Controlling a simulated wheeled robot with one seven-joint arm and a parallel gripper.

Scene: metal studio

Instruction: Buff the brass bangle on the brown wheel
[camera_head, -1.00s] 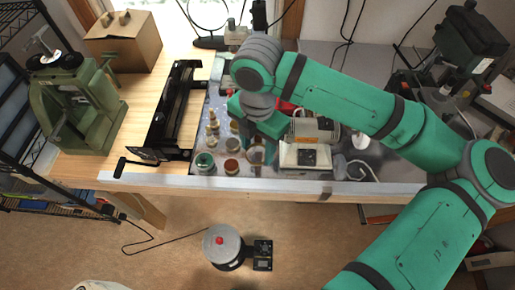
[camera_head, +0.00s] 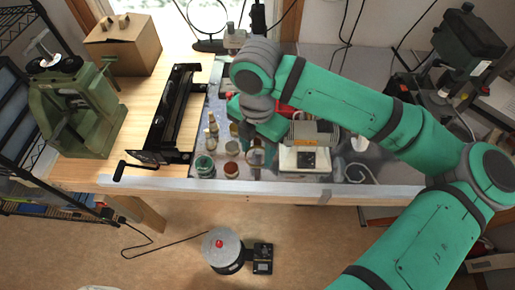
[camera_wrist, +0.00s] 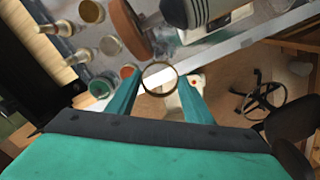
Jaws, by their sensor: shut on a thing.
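The brass bangle (camera_wrist: 160,64) is a thin gold-brown ring. My gripper (camera_wrist: 160,78) is shut on it, one finger at each side, with the ring's opening facing the wrist camera. The brown wheel (camera_wrist: 127,27) is at the top of the wrist view, on the end of a grey motor (camera_wrist: 195,12). The bangle is beyond the wheel's lower edge in that picture; a gap shows between them. In the head view my gripper (camera_head: 257,152) is over the bench just left of the motor (camera_head: 312,132), and the wheel is hidden or cannot be made out there.
Small jars and bottles stand left of my gripper, among them a green-rimmed jar (camera_head: 205,167) and a red-brown one (camera_head: 231,169). A black slip-roll machine (camera_head: 170,115) is farther left. The metal bench edge (camera_head: 270,188) runs along the front.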

